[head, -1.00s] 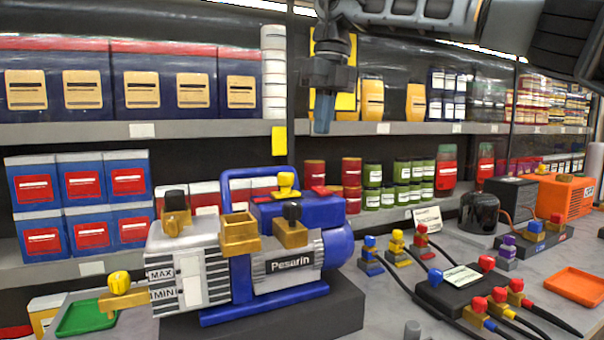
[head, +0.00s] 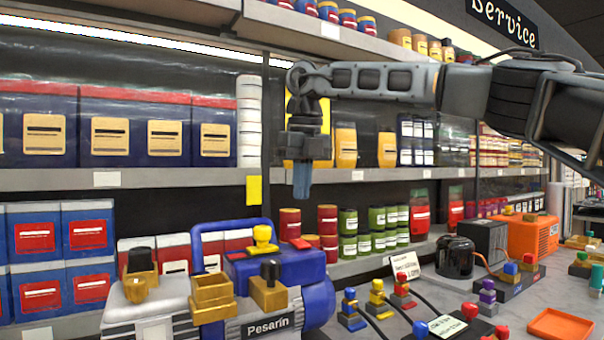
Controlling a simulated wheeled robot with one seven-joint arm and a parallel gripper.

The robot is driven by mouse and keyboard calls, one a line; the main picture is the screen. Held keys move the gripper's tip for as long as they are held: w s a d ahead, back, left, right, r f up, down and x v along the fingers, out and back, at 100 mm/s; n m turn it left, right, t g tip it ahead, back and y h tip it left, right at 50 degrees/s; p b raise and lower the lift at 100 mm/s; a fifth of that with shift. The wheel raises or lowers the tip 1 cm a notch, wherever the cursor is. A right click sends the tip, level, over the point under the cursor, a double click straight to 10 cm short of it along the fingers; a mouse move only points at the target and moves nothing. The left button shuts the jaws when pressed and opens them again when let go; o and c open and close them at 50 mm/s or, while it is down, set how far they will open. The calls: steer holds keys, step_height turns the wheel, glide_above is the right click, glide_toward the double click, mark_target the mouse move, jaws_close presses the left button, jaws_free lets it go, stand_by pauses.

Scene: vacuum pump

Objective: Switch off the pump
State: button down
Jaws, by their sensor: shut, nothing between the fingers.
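The vacuum pump (head: 310,278) is blue and light grey, labelled "Pesarin", with its lower part cut off by the bottom edge of the head view. A small red rocker-like part (head: 300,243) sits on top of its blue housing, beside a yellow knob (head: 263,238). I cannot tell whether that red part is on or off. Brass fittings (head: 211,298) stand at the front of the pump, one with a black knob (head: 269,270). My gripper (head: 301,190) points down above the red part in the picture, shut and empty, with a visible gap between them.
Shelves (head: 150,180) of boxes and jars run behind the pump. To the right on the bench are valves with coloured knobs (head: 377,297), a black round device (head: 455,257), an orange box (head: 532,236) and an orange tray (head: 561,327).

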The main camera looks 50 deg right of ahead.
mark_target(298, 240)
steer(key=f, duration=0.5)
steer(key=w+f, duration=0.1)
steer(key=f, duration=0.2)
steer(key=shift+d+f, duration=0.1)
steer(key=shift+f, duration=0.25)
